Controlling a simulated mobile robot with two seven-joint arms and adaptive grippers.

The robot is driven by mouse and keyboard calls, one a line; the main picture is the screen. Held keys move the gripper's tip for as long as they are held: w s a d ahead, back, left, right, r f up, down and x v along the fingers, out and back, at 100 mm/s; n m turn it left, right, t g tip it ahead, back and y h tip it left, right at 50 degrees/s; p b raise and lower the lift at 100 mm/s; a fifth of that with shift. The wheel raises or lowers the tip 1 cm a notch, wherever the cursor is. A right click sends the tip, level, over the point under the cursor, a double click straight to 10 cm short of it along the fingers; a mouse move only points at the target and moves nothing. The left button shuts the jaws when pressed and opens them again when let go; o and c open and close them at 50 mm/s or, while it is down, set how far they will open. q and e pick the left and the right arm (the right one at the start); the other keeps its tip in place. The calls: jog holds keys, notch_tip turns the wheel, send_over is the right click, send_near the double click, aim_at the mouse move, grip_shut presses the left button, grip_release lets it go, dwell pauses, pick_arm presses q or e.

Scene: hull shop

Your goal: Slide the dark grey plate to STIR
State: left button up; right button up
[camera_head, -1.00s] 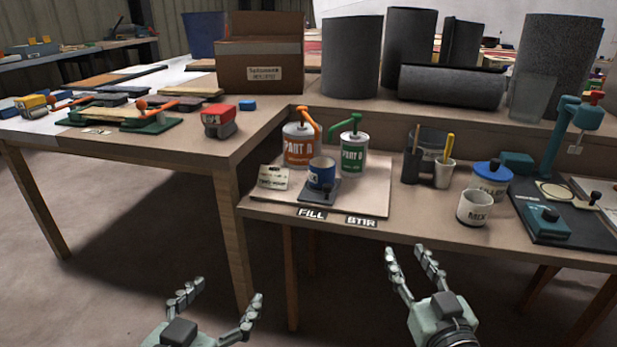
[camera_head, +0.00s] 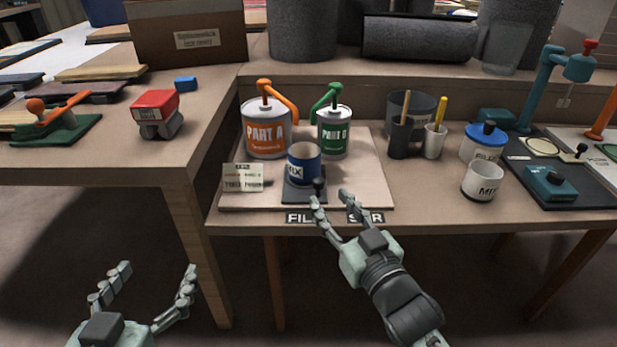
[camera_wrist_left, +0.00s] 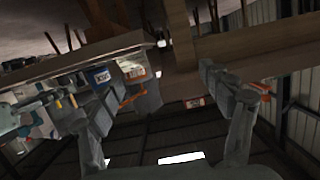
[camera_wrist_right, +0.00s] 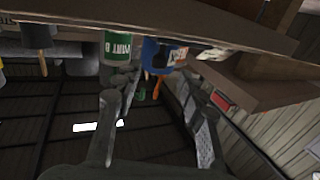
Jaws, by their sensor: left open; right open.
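The dark grey plate (camera_head: 303,195) lies on the pale board at the table's front, behind the FILL label (camera_head: 299,218). It has a small dark knob (camera_head: 319,186) at its front right. A blue MIX cup (camera_head: 304,164) stands on it. The STIR label (camera_head: 366,217) is to the right of FILL, partly hidden by my right gripper. My right gripper (camera_head: 329,199) is open, its fingertips close to the knob at the table edge; I cannot tell if they touch. My left gripper (camera_head: 157,268) is open and empty, low in front of the left table.
Pump cans PART A (camera_head: 266,135) and PART B (camera_head: 334,134) stand behind the cup. A card (camera_head: 243,178) stands left of the plate. The board right of the plate is clear.

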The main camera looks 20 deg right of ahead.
aim_at(321, 187)
jog(key=w, duration=0.6)
jog(key=shift+w+a, duration=0.4)
jog(key=shift+c, duration=0.5)
grip_shut()
